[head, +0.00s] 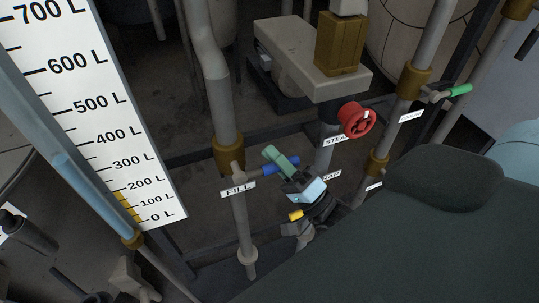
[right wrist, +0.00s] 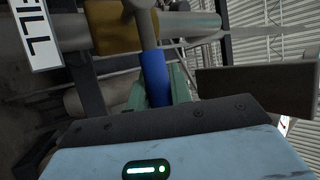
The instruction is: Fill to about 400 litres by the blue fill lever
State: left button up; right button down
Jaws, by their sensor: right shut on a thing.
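The blue fill lever (head: 284,164) points to the right from the pipe valve, about level, beside the FILL label (head: 238,188). My right gripper (head: 279,162) is shut on its blue grip. The right wrist view shows the blue lever (right wrist: 155,77) between my green fingers (right wrist: 158,92). The white litre scale (head: 92,90) stands at the left, marked 0 to 700 L, with a yellow band near its bottom. The sight tube (head: 75,180) runs along it. It looks paler blue in its lower part, but I cannot read the level surely. My left gripper is not in view.
A red handwheel (head: 357,120) is close behind and right of my right gripper, near a STEAM label. A green-handled lever (head: 459,90) is farther right. A yellow grip (head: 296,215) shows just below my gripper. Pipes and dark frame bars surround the valves.

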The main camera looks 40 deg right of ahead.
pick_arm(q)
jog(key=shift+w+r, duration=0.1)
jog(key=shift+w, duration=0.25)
pick_arm(e)
jog(key=shift+f, duration=0.15)
jog(key=c, duration=1.3)
grip_release()
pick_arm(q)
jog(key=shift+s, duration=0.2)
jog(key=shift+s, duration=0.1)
pick_arm(e)
jog(key=shift+s+d+f, duration=0.1)
jog(key=shift+s+f, duration=0.1)
jog(key=shift+s, duration=0.05)
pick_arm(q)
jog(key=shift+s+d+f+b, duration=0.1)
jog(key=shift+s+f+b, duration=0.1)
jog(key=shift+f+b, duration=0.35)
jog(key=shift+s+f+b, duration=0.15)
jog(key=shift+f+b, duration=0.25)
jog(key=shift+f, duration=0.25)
pick_arm(e)
jog(key=v, duration=0.7)
jog(key=shift+s, duration=0.1)
